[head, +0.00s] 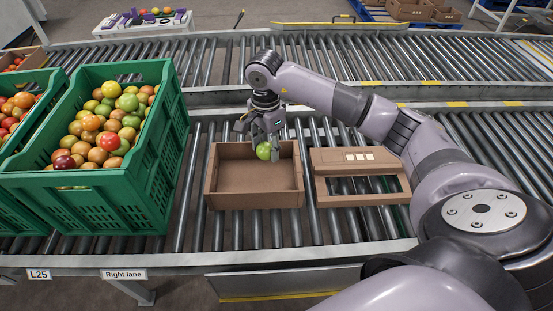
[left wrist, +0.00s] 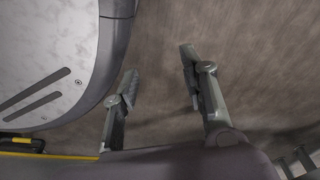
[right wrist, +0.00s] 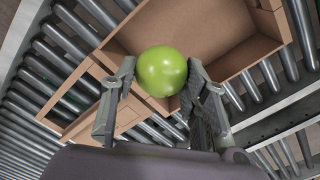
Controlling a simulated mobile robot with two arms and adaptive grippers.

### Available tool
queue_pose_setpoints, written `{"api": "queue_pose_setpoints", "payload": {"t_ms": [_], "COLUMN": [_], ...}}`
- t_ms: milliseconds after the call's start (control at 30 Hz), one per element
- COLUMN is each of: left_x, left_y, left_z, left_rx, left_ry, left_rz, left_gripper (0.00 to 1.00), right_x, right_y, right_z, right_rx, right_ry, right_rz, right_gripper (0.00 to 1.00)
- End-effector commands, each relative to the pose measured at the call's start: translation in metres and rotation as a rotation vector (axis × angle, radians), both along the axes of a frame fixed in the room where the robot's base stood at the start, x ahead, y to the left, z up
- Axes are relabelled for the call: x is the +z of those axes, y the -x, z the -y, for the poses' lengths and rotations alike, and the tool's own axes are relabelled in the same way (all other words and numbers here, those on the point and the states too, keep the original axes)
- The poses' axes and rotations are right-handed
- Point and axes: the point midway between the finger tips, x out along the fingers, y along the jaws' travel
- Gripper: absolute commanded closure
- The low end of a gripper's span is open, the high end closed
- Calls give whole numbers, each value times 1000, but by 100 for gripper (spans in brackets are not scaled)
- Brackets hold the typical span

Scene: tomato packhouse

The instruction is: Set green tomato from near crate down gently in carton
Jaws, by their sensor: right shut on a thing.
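My right gripper (head: 265,148) is shut on a green tomato (head: 264,151) at the right part of the open carton (head: 225,198). In the right wrist view the green tomato (right wrist: 162,71) sits between the two fingertips, with the brown carton (right wrist: 222,35) behind it. The carton looks empty apart from it; whether the tomato touches the carton's floor I cannot tell. The near green crate (head: 140,188) at the left holds many green, orange and red tomatoes. My left gripper (left wrist: 157,85) is open and empty over bare floor in the left wrist view.
Another green crate (head: 20,205) is at the left edge. The roller conveyor (head: 280,230) is clear in front of the carton. A second conveyor lane (head: 400,62) runs behind.

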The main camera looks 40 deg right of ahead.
Motion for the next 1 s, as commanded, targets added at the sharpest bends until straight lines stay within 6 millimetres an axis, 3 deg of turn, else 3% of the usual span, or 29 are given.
{"api": "queue_pose_setpoints", "payload": {"t_ms": [33,133,467,1000], "left_x": [-6,-2,13,68], "left_y": [-6,-12,-27,-61], "left_z": [1,2,4,9], "left_rx": [1,2,5,12], "left_ry": [1,1,3,7], "left_rz": [7,10,22,58], "left_gripper": [60,60,60,60], "right_x": [-19,-31,-43,-71], "right_y": [-2,-5,-6,-6], "right_z": [9,21,27,26], "right_rx": [-76,-183,-238,-234], "right_ry": [-2,0,0,-1], "right_rz": [-3,-1,2,2], "right_gripper": [72,72,72,72]}}
